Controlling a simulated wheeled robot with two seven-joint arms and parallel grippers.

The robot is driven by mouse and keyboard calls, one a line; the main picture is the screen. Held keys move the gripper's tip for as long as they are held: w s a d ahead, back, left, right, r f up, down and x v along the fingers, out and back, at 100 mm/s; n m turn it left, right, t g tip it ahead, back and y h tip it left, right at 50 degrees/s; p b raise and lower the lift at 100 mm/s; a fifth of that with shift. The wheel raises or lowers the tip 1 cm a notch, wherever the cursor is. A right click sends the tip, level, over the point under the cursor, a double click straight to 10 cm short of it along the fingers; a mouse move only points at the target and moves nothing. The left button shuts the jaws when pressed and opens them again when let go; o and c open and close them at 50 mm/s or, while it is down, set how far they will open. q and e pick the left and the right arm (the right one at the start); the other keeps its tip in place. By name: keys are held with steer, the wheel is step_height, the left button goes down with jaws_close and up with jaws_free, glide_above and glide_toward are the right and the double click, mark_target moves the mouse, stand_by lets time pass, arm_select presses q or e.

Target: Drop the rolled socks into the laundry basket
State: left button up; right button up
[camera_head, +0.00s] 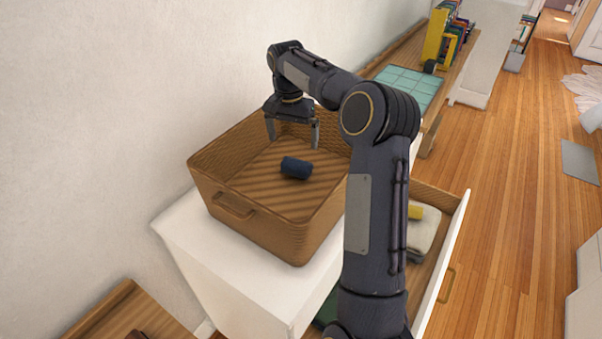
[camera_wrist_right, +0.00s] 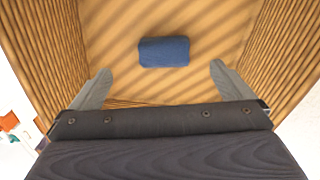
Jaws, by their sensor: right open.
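The rolled socks (camera_head: 297,168) are a dark blue roll lying on the floor of the laundry basket (camera_head: 262,240). They also show in the right wrist view (camera_wrist_right: 164,52), beyond the fingertips and apart from them. The basket is brown wicker with a handle on its near side, and it stands on a white cabinet. My right gripper (camera_head: 292,136) is open and empty, pointing down inside the basket's far part; its spread fingers show in the right wrist view (camera_wrist_right: 160,82). My left gripper is in no view.
Below the basket an open drawer (camera_head: 455,245) of the white cabinet (camera_head: 215,285) holds a pale folded cloth (camera_head: 424,232) and a yellow item. A wall rises close on the left. A shelf with books (camera_head: 445,35) stands behind.

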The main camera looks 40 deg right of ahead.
step_height(320, 180, up, 8)
steer(key=shift+w, duration=0.15)
stand_by(0.4)
steer(key=shift+a+f, duration=0.1)
